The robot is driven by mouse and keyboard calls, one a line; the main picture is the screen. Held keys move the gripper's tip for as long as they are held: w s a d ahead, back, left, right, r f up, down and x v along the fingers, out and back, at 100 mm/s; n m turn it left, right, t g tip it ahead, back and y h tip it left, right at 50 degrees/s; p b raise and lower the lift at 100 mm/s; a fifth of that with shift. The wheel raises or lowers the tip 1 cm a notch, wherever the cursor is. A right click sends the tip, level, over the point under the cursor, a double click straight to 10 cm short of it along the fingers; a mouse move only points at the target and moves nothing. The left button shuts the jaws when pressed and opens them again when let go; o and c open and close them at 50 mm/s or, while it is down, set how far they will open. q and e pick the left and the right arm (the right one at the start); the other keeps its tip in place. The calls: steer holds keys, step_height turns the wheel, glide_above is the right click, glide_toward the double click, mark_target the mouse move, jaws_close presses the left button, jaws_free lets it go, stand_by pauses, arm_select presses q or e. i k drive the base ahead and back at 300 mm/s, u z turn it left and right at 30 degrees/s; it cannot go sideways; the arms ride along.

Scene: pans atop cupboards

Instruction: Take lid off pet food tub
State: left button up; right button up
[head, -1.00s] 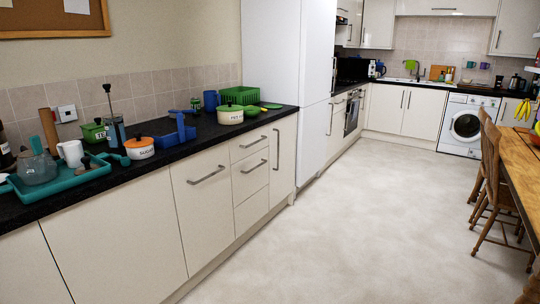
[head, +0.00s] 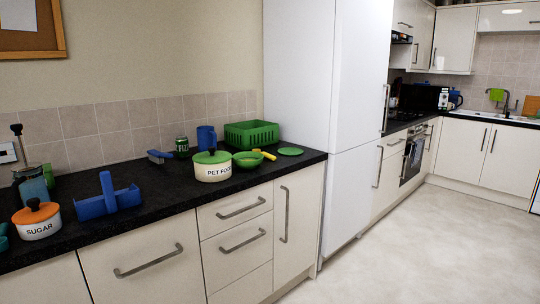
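The pet food tub (head: 213,173) is a cream pot labelled "PET FOOD". It stands upright on the black counter, left of the tall white unit.
A green bowl (head: 246,159) with a yellow-handled utensil (head: 264,154) sits close on the tub's right. A green basket (head: 251,134), blue mug (head: 206,138) and can (head: 182,146) stand behind. A blue caddy (head: 108,198) and sugar pot (head: 37,221) are left. Floor (head: 400,255) is clear.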

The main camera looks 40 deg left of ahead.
mark_target(212, 156)
steer(key=u, duration=0.7)
steer(key=i, duration=1.9)
steer(key=u, duration=1.05)
